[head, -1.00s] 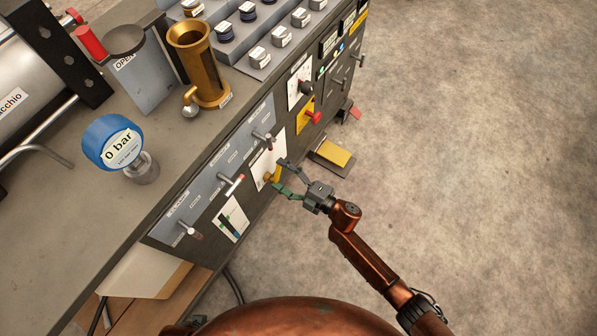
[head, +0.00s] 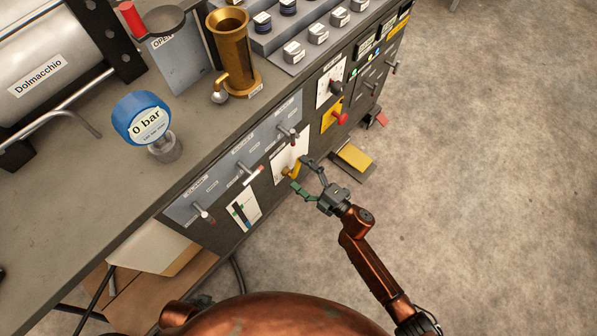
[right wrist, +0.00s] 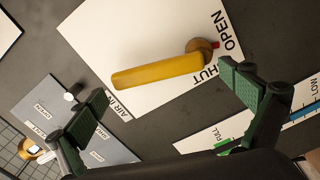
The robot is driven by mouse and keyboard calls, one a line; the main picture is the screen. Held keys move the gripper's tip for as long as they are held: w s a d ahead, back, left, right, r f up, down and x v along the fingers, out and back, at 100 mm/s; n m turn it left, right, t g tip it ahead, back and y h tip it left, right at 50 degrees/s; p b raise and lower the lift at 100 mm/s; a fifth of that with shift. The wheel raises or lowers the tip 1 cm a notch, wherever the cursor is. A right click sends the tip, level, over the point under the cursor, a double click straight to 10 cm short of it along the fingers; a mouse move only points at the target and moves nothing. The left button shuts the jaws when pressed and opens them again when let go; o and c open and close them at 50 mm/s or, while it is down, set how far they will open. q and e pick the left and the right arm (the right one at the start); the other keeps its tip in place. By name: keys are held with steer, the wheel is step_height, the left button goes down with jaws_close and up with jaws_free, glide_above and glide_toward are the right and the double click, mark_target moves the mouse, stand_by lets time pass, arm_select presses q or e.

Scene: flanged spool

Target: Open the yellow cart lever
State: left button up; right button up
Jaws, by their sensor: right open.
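The yellow lever (head: 290,170) sits on a white plate on the cart's front panel. In the right wrist view the yellow lever (right wrist: 160,70) points left from its round pivot, lying across the white plate (right wrist: 110,35). The words OPEN and SHUT are printed beside the pivot; SHUT is partly covered. My right gripper (head: 302,174) is open and empty, its fingertips close to the lever. In the wrist view the green fingers (right wrist: 168,92) are spread, with the lever ahead of the gap between them. I cannot tell whether they touch it. My left gripper is not in view.
Grey-handled levers (head: 250,174) are on the panel left of the yellow one. A red knob (head: 340,118) and a yellow pedal (head: 354,157) are to the right. A blue gauge (head: 140,118) and a brass cylinder (head: 232,50) stand on the cart top. The floor at right is clear.

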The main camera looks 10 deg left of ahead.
steer(key=v, duration=1.2)
steer(key=shift+f, duration=0.1)
stand_by(0.4)
